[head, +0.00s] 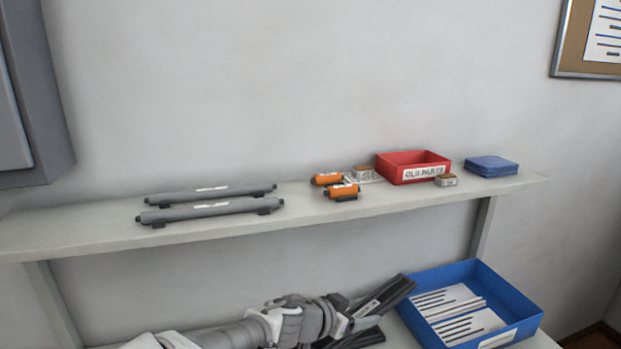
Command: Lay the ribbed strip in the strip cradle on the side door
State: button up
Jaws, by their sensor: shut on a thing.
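My gripper (344,322) is low in the head view, in front of the shelf's lower level, reaching in from the lower left. It is shut on a dark long piece (396,290) with a pale label, tilted up to the right. This may be the ribbed strip; ribs cannot be made out at this size. More dark long shapes lie just below it, and I cannot tell where one ends and another begins. The side door and its strip cradle cannot be made out in this view.
A blue tray (516,305) with papers stands right of my gripper. The upper shelf (310,221) holds two grey rollers (212,209), orange cartridges (327,179), small boxes (446,180), a red bin (391,172) and a blue stack (491,165). A grey cabinet (42,95) hangs at left.

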aim_at(374, 310)
jog(key=d+r+n+t+y+p, duration=0.1)
jog(key=r, duration=0.1)
jog(key=w+d+r+n+t+y+p, duration=0.1)
jog(key=r+n+y, duration=0.1)
jog(key=r, duration=0.1)
jog(key=d+r+n+t+y+p, duration=0.1)
jog(key=r+n, duration=0.1)
jog(key=shift+w+d+r+y, duration=0.15)
jog(key=shift+d+r+y, duration=0.1)
jog(key=shift+r+y, duration=0.1)
jog(key=shift+d+r+n+t+y, duration=0.1)
jog(key=shift+r+n+t+y, duration=0.3)
jog(key=shift+r+n+y, duration=0.25)
